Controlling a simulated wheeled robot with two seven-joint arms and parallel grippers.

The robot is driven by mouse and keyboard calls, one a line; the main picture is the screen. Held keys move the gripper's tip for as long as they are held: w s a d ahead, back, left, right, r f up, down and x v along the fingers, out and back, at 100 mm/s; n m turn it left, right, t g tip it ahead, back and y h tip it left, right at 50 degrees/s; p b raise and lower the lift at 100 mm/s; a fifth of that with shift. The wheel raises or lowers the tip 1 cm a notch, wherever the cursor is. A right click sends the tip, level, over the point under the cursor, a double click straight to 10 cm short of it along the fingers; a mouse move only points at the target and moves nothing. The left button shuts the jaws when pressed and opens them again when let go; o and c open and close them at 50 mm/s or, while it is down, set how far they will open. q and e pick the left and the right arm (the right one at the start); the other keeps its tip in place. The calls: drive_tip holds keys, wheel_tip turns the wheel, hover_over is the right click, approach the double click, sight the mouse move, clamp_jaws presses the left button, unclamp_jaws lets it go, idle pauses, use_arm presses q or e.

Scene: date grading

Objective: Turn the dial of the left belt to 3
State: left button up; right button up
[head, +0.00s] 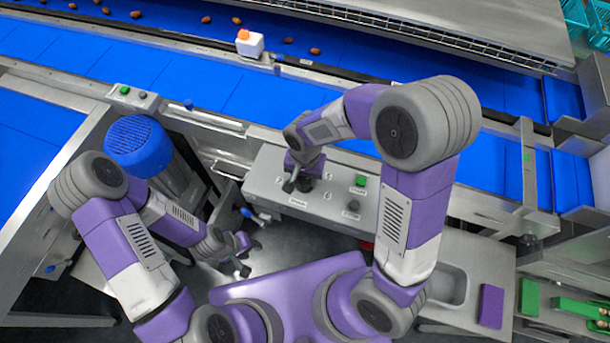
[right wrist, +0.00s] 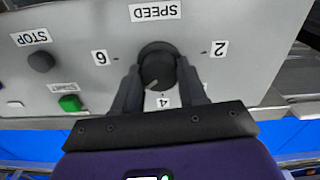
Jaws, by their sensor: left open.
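The speed dial (right wrist: 157,70) is a dark round knob on a grey control panel (head: 265,180), with labels 2, 4 and 6 around it. The panel appears upside down in the right wrist view. The dial's light pointer mark lies between 4 and 6, close to 4. My right gripper (right wrist: 160,68) has one finger on each side of the dial, apparently closed on it. In the head view my right gripper (head: 303,185) is over the panel and largely hides the dial. My left gripper (head: 246,255) hangs open and empty, low and left of the panel.
A green start button (right wrist: 70,103) and a dark stop button (right wrist: 40,61) sit beside the dial. Blue belts (head: 220,85) run behind the panel, with several dates and a white box (head: 250,46). A blue-capped motor (head: 135,145) stands near my left arm.

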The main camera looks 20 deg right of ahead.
drive_tip(key=shift+c, duration=1.4)
drive_tip(key=shift+n, duration=0.3)
drive_tip(key=n, duration=0.9)
drive_tip(key=shift+a+n, duration=0.1)
drive_tip(key=shift+n, duration=0.3)
drive_tip(key=n, duration=0.4)
drive_tip(key=shift+r, duration=0.1)
drive_tip(key=n+p, duration=0.1)
drive_tip(key=n, duration=0.4)
drive_tip(key=shift+n, duration=0.3)
